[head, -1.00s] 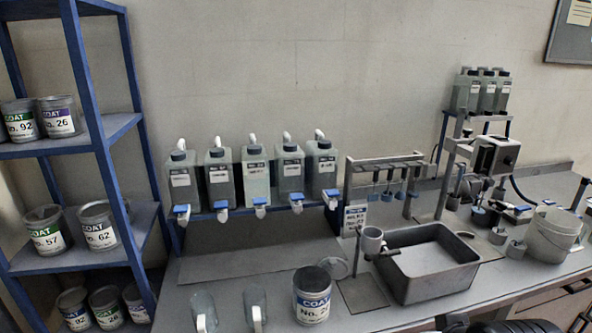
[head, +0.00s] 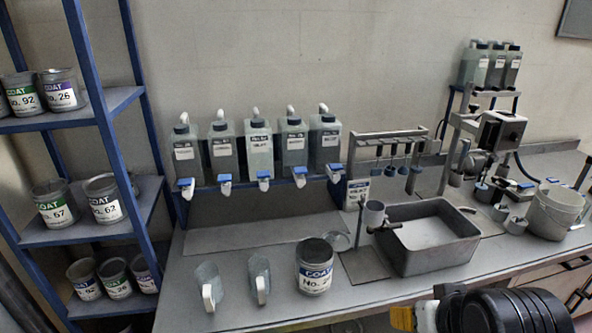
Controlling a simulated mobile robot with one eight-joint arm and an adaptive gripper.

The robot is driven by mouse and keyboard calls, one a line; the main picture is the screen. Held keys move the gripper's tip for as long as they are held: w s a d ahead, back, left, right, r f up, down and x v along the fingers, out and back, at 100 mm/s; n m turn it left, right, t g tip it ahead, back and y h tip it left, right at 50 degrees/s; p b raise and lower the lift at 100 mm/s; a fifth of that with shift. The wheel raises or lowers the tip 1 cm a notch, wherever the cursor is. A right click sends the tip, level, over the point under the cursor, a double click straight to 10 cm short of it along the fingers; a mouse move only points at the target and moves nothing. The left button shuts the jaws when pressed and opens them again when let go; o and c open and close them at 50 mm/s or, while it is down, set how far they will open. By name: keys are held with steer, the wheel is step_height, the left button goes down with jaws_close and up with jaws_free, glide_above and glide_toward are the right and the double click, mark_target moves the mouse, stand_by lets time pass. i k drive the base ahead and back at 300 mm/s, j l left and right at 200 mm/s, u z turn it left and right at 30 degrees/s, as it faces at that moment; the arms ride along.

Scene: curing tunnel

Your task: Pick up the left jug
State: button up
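The left jug (head: 208,284) is a clear, greyish jug with a white handle, standing upright near the front edge of the bench. A similar jug (head: 259,279) with a white handle stands just to its right, apart from it. A black part of my arm shows at the bottom right, far from both jugs. I see no gripper fingers in the frame.
An open coat can (head: 314,272) stands right of the jugs. Behind is a shelf of several bottles with blue-and-white taps (head: 264,183). A grey sink tray (head: 430,238) is to the right, a blue rack (head: 108,130) of cans at left.

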mark_target(208, 278)
steer(key=u, duration=1.3)
steer(key=i+j+z, duration=0.15)
steer(key=j+z, duration=0.25)
steer(key=j, duration=0.3)
steer(key=j+z, duration=0.4)
steer(key=j, duration=0.35)
steer(key=i, duration=0.05)
